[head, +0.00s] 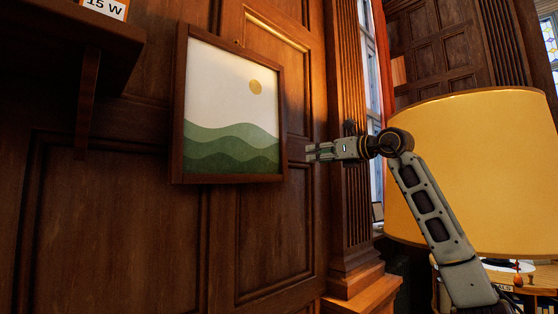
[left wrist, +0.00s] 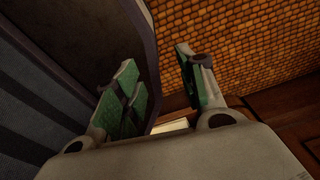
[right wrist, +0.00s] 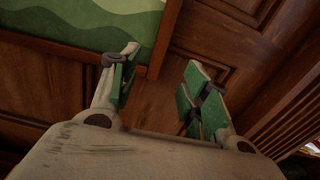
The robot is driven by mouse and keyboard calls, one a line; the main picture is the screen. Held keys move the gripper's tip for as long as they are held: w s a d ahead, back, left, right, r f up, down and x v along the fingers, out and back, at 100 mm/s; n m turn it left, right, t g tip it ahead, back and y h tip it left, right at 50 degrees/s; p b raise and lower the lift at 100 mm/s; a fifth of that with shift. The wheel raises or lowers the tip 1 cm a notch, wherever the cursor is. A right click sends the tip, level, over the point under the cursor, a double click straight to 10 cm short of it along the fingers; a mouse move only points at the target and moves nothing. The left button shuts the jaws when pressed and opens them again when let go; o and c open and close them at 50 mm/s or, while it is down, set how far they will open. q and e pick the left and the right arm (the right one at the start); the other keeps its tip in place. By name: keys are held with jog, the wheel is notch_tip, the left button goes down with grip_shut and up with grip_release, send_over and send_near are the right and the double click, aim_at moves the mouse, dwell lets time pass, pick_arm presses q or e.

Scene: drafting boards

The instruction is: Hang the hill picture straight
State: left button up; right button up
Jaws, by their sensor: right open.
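The hill picture (head: 232,110) hangs on the dark panelled wall in the head view. It has a brown wooden frame around green hills and a yellow sun. I see it at an angle and cannot tell surely whether it is level. My right gripper (head: 308,152) is to the right of the frame's lower right side, apart from it. In the right wrist view, the picture's lower corner (right wrist: 90,25) is at upper left, and my right gripper (right wrist: 160,85) is open and empty. My left gripper (left wrist: 158,88) is open and empty in the left wrist view, out of the head view.
A wooden shelf (head: 75,40) with a bracket and a "15 W" label is at upper left. A large yellow lampshade (head: 475,160) stands behind my right arm. A fluted pilaster (head: 350,180) is beyond my right gripper. A brick-patterned surface (left wrist: 240,45) shows near my left gripper.

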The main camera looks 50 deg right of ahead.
pick_arm(q)
jog(key=shift+d, duration=0.1)
pick_arm(e)
jog(key=shift+d, duration=0.25)
pick_arm(q)
jog(key=shift+r, duration=0.1)
pick_arm(e)
jog(key=p, duration=0.3)
send_near(285, 159)
jog(key=w, duration=0.4)
jog(key=w+p, duration=0.1)
jog(key=w, duration=0.1)
jog(key=shift+w+d+r, duration=0.15)
jog(key=shift+w+d, duration=0.15)
jog(key=shift+d, duration=0.1)
pick_arm(q)
jog(key=shift+s+d+r+p, duration=0.1)
jog(key=shift+d+r, duration=0.15)
jog(key=shift+r, duration=0.5)
jog(key=shift+s+d+r+p, duration=0.15)
jog(key=shift+d+r, duration=0.05)
jog(key=shift+r, duration=0.6)
jog(key=shift+s+d+r+p, duration=0.1)
jog(key=shift+d+r, duration=0.15)
jog(key=shift+r, duration=0.5)
pick_arm(e)
jog(key=shift+w+d, duration=0.15)
jog(key=shift+w, duration=0.85)
jog(key=shift+c, duration=0.4)
